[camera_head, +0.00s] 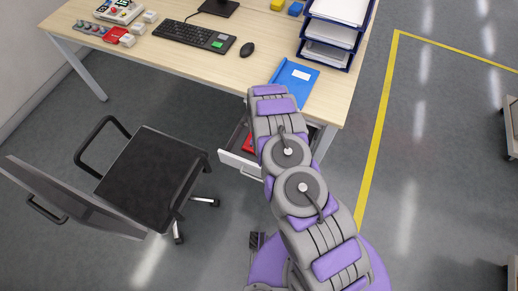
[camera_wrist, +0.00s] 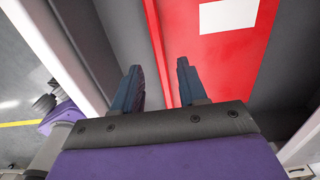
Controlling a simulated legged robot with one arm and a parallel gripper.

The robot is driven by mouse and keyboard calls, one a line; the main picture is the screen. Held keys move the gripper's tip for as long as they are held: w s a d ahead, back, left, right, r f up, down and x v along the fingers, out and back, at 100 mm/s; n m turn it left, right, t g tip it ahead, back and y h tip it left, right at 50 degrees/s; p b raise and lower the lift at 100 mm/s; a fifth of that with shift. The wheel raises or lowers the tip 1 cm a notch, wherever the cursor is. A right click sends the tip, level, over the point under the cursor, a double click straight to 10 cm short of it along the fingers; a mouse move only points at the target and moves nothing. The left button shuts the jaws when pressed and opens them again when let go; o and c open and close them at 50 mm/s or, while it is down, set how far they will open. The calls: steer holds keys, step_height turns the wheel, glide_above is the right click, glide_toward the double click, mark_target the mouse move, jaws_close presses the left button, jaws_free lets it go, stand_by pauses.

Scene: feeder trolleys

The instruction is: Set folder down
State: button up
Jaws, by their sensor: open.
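A red folder (camera_wrist: 225,50) with a white label lies in the open drawer (camera_head: 238,160) under the desk. In the wrist view my gripper (camera_wrist: 159,68) is open, with its two fingers apart near the folder's left edge. The right finger overlaps the red cover in the picture and the left finger is over the grey drawer floor. I cannot tell whether either finger touches the folder. In the head view my arm hides the gripper, and only a small red part of the folder (camera_head: 249,144) shows. A blue folder (camera_head: 295,78) lies on the desk near its front right edge.
The desk (camera_head: 170,57) also holds a keyboard (camera_head: 194,35), a mouse (camera_head: 247,49) and a blue paper tray stack (camera_head: 329,55). A black chair (camera_head: 150,172) stands left of the drawer. A yellow floor line (camera_head: 377,130) runs along the right.

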step_height(320, 180, up, 6)
steer(key=p, duration=0.1)
steer(key=shift+r, duration=0.1)
steer(key=s+d+r+n, duration=0.1)
steer(key=s+r+n, duration=0.25)
steer(key=r, duration=0.65)
steer(key=s+d+r+n+g+y, duration=0.15)
steer(key=r+n, duration=0.25)
steer(key=r, duration=0.7)
steer(key=s+d+r+n+t, duration=0.1)
steer(key=s+r+n, duration=0.2)
steer(key=r, duration=0.7)
steer(key=s+d+r+n, duration=0.3)
steer(key=s+d+r, duration=0.1)
steer(key=s, duration=0.6)
steer(key=s+d+r+n+g+h, duration=0.1)
steer(key=s+d+r+n, duration=0.3)
steer(key=s+r, duration=0.3)
steer(key=s+d+r+n, duration=0.4)
steer(key=s+d+r, duration=0.2)
steer(key=s, duration=0.8)
